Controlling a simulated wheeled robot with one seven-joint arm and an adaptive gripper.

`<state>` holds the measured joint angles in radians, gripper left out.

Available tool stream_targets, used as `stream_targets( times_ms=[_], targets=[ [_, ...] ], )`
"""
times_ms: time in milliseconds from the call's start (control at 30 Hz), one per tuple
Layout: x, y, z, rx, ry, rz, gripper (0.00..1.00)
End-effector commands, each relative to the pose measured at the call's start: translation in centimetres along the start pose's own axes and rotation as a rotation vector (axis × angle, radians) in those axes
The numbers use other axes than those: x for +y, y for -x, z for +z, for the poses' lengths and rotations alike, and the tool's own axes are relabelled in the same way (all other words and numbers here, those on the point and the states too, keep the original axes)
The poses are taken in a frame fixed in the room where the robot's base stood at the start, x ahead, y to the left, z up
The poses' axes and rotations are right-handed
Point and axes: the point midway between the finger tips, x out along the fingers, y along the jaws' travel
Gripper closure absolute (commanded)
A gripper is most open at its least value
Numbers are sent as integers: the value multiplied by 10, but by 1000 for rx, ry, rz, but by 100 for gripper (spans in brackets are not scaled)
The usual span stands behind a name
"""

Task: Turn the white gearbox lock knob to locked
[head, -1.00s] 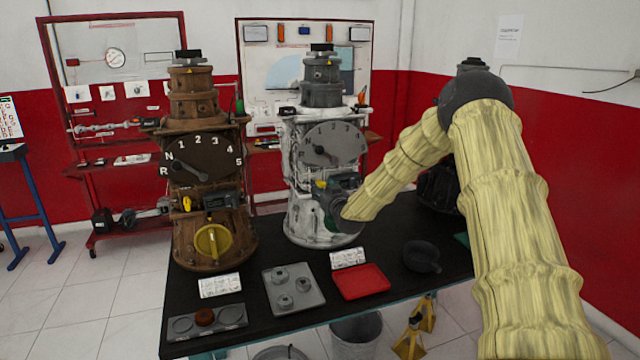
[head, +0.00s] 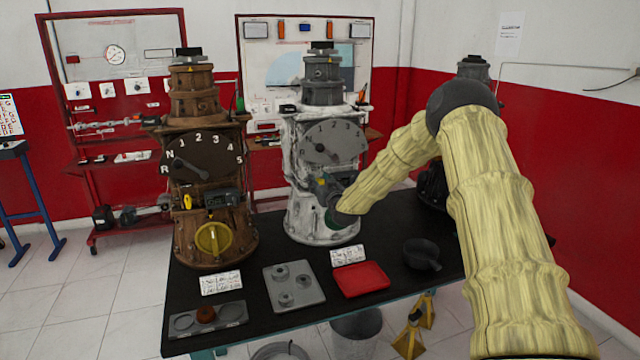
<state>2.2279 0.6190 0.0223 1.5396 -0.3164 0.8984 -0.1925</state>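The white gearbox (head: 305,205) stands upright on the black table, with a grey numbered dial (head: 334,143) on its upper front. My arm reaches in from the right, and my gripper (head: 328,192) is at the lower front of this gearbox, below the dial. The lock knob is hidden behind my gripper and wrist. My fingers are small and partly covered, so I cannot tell whether they are open or shut, or whether they touch the knob. The brown gearbox (head: 184,225) to the left carries a yellow lock knob (head: 213,238), which is in plain view.
On the black table (head: 250,300) in front lie a grey tray with pegs (head: 310,293), a red tray (head: 372,277), a dark round pan (head: 421,253) and a grey plate with a brown knob (head: 180,323). White label cards (head: 221,283) lie before the gearboxes. Another gearbox stands behind my arm.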

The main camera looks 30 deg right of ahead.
Motion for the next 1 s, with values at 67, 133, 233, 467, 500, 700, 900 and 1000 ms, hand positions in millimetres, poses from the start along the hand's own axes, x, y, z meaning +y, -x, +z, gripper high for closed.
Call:
stream_targets(
  times_ms=[67,133,233,467,500,700,900,1000],
  targets=[
    [1,0,0,0,-3,1,85],
    [1,0,0,1,-11,2,85],
    [2,0,1,1,-33,2,85],
    [2,0,4,1,-155,3,85],
    [3,0,4,2,-186,3,85],
    [4,0,6,2,-368,3,85],
    [5,0,6,2,-559,3,85],
    [5,0,7,2,-655,4,85]
  ],
)
